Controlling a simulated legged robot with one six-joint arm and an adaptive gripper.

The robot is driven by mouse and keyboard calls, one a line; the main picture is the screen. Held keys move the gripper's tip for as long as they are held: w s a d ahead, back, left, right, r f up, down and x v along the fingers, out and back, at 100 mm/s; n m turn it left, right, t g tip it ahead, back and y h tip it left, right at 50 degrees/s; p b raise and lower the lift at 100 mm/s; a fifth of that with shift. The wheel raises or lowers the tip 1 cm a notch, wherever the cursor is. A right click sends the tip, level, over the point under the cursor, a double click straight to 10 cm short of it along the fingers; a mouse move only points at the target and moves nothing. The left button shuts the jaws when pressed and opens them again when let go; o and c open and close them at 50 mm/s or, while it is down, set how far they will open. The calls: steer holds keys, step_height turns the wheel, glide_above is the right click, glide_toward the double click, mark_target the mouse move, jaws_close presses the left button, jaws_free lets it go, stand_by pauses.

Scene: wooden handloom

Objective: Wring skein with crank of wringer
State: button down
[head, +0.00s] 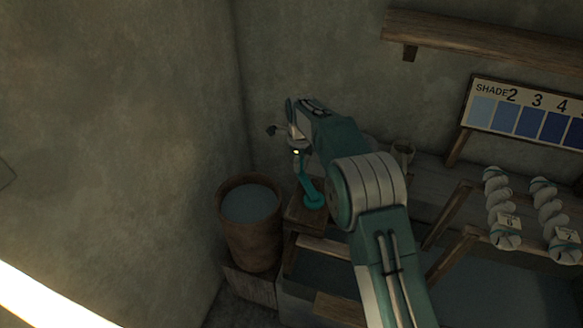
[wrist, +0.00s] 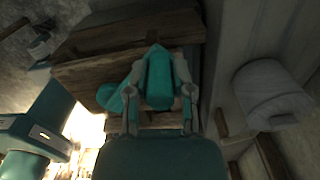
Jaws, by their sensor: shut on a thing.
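A teal crank (head: 313,196) shows in the head view at the end of a wooden stand (head: 297,212), beside a bucket. My gripper (head: 298,160) is above it, at the crank's upper end, partly hidden by my own arm. In the wrist view my gripper (wrist: 160,95) has its two fingers on either side of a teal grip, part of the crank (wrist: 156,75), and is shut on it. The rest of the wringer is hidden behind my arm. I cannot make out a skein on it.
A wooden bucket (head: 235,232) of greyish liquid stands left of the crank. Twisted pale skeins (head: 497,205) with number tags lie on the bench at right, below a shade chart (head: 528,113). A shelf (head: 480,38) is on the wall. A pale rounded object (wrist: 270,95) is right of my gripper.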

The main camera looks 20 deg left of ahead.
steer(key=shift+m, duration=0.7)
steer(key=shift+w+d, duration=0.65)
steer(key=shift+d, duration=0.2)
steer(key=shift+w+d, duration=0.6)
steer(key=shift+d, duration=0.35)
steer(key=shift+c, duration=2.4)
jaws_free()
step_height(320, 180, up, 12)
steer(key=shift+f, duration=0.1)
